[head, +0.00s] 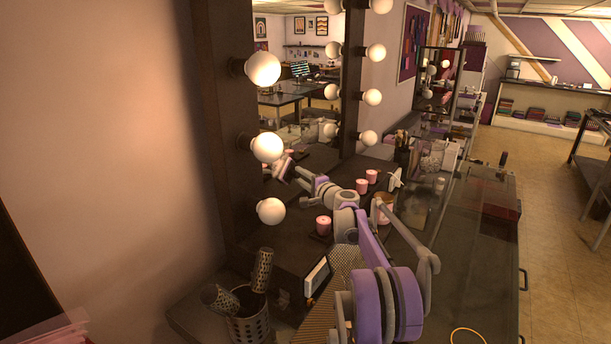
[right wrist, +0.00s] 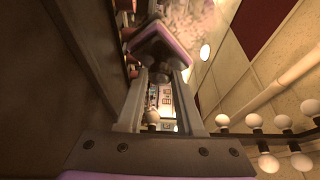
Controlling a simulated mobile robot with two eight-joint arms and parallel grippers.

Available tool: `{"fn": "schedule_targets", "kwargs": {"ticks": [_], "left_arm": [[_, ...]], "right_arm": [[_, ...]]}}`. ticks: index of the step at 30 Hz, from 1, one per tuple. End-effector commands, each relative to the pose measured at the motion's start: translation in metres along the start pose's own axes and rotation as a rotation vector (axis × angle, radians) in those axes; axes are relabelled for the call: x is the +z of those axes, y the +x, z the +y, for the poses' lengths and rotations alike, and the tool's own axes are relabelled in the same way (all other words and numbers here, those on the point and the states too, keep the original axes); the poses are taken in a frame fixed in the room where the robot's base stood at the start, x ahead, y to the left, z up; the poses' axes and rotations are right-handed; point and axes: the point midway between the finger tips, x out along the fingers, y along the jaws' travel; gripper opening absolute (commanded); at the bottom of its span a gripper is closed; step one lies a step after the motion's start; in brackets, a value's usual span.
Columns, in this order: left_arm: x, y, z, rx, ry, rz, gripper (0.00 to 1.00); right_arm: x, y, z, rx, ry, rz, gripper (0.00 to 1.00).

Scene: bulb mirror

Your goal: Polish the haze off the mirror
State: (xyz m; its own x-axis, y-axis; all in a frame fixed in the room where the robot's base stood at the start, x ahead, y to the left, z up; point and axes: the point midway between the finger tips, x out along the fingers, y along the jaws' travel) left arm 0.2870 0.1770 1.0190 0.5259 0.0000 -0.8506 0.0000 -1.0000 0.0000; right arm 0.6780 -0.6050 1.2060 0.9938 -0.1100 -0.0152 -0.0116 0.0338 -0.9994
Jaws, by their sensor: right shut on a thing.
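The mirror (head: 305,92) stands upright at centre left of the head view, in a dark frame with round white bulbs. My right gripper (head: 304,177) reaches to the lower part of the mirror, beside the left frame post. It is shut on a small purple-edged pad (head: 286,169). The pad also shows in the right wrist view (right wrist: 160,42), beyond the two grey fingers (right wrist: 163,100). A pale blotchy patch (right wrist: 195,18) shows behind the pad there. I cannot tell whether the pad touches the glass. My left gripper is not in view.
Pink candles (head: 323,225) stand on the dark counter near my right arm. A perforated metal cup (head: 250,321) with hair brushes stands at the front left, beside a small framed panel (head: 317,277). Bulbs (head: 271,210) stick out close to the gripper. Open floor (head: 545,200) lies at right.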

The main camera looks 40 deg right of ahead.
Motion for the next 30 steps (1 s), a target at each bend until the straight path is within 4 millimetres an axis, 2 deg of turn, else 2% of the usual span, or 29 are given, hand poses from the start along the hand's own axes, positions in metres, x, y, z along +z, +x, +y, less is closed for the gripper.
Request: {"fn": "schedule_targets", "kwargs": {"ticks": [8, 18, 25, 30], "left_arm": [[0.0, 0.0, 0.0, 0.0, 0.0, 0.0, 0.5], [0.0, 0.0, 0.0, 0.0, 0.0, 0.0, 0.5], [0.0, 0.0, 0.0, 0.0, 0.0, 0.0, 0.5], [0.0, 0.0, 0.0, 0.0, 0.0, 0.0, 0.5]], "right_arm": [[0.011, -0.003, 0.0, 0.0, 0.0, 0.001, 0.0], [0.038, -0.012, 0.001, 0.0, 0.0, -0.001, 0.0], [0.044, -0.014, 0.001, 0.0, 0.0, 0.0, 0.0], [0.058, -0.019, 0.002, 0.0, 0.0, -0.003, 0.0]]}}
